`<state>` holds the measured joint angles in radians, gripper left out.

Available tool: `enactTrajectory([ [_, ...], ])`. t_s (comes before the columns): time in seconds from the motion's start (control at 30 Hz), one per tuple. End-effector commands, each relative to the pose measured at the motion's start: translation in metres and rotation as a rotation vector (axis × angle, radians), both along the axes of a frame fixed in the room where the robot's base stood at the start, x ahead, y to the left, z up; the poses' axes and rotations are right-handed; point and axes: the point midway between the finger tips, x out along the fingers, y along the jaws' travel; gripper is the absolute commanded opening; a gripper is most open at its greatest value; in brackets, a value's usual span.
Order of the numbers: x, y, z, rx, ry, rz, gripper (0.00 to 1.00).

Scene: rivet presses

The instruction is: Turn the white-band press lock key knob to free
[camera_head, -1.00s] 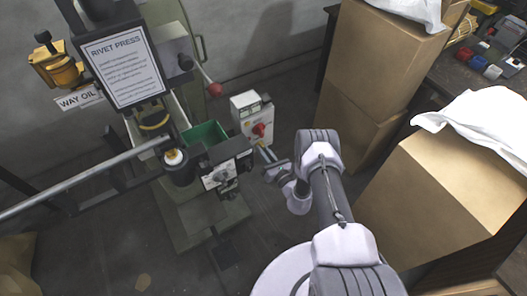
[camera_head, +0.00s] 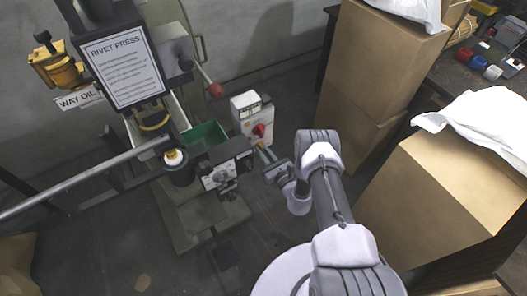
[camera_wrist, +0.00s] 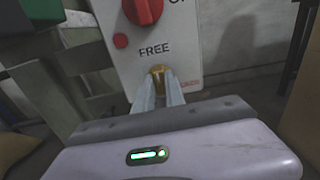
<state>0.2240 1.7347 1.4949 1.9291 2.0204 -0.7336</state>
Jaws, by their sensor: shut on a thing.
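The white control box (camera_head: 252,112) stands beside the rivet press in the head view, with a red rotary knob (camera_head: 259,130) on its face. In the wrist view the box face (camera_wrist: 190,48) fills the top middle, with the red knob (camera_wrist: 143,8), a small red button (camera_wrist: 121,41) and the printed word FREE. A brass-yellow key knob (camera_wrist: 158,70) sits low on the face, under that word. My gripper (camera_wrist: 158,84) is shut on the key knob, and its fingertips partly hide it. In the head view my gripper (camera_head: 263,154) reaches the box's lower front.
The rivet press carries a sign (camera_head: 124,68) and a red-ball lever (camera_head: 215,90). Cardboard boxes (camera_head: 380,65) crowd the right side. Some floor shows below the press.

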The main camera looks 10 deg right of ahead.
Motion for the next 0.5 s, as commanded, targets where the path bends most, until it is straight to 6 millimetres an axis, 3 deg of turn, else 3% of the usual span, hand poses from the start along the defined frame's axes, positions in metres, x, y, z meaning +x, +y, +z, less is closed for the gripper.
enactTrajectory([
  [0.07,-0.0008,0.0000,-0.0012,-0.001,0.003,0.000,0.00],
  [0.1,-0.0008,0.0000,-0.0012,-0.001,0.003,0.000,0.18],
  [0.2,-0.0007,0.0000,-0.0010,-0.001,0.002,0.000,0.36],
  [0.5,-0.0010,-0.0003,-0.0002,0.001,0.001,0.000,0.36],
])
